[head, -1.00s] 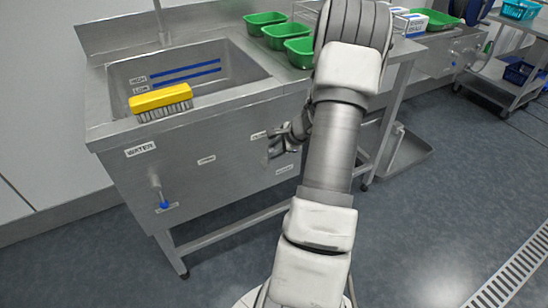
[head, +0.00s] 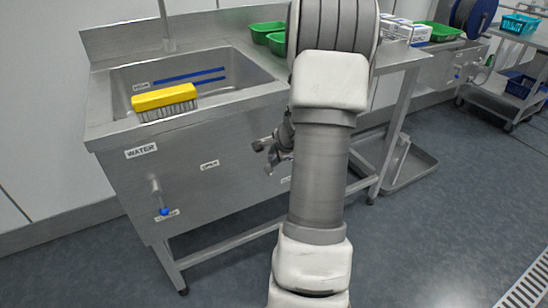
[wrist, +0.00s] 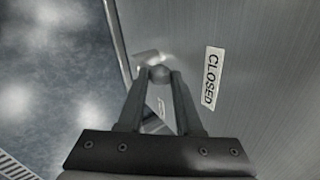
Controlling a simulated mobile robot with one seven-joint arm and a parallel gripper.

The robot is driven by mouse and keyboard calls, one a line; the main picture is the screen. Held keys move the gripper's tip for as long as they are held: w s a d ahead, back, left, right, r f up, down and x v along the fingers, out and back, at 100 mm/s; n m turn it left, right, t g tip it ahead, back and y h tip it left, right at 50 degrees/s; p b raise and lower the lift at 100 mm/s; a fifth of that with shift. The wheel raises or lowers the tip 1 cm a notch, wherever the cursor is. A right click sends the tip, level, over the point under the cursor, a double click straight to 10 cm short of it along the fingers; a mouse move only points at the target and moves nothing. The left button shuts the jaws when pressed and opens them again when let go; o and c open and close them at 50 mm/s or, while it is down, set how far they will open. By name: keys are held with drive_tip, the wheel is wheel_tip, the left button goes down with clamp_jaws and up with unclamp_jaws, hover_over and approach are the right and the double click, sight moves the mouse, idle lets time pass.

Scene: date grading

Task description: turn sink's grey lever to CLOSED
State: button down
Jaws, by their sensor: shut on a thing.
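The steel sink (head: 200,135) stands at left in the head view. My gripper (head: 268,152) is at its front panel, partly hidden by my arm. In the wrist view my gripper's fingers (wrist: 160,76) are shut on the rounded end of the grey lever (wrist: 149,57). The lever's pale metal shows just beyond the fingertips. A CLOSED label (wrist: 211,78) is on the panel to the right of the fingers. Another label (wrist: 160,106) shows between the fingers, too covered to read. In the head view an OPEN label (head: 209,165) is left of the gripper; the lever itself cannot be made out there.
A separate tap with a blue knob (head: 164,212) is on the panel below the WATER label (head: 141,151). A yellow brush (head: 164,98) lies on the sink's front rim. Green trays (head: 266,32) stand on the counter behind my arm. The floor in front is clear.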

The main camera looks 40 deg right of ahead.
drive_tip(key=shift+d, duration=0.1)
drive_tip(key=c, duration=0.9)
unclamp_jaws()
drive_tip(key=shift+o, duration=0.2)
drive_tip(key=p+v, duration=0.6)
drive_tip(key=v, duration=1.1)
drive_tip(key=shift+r, duration=0.3)
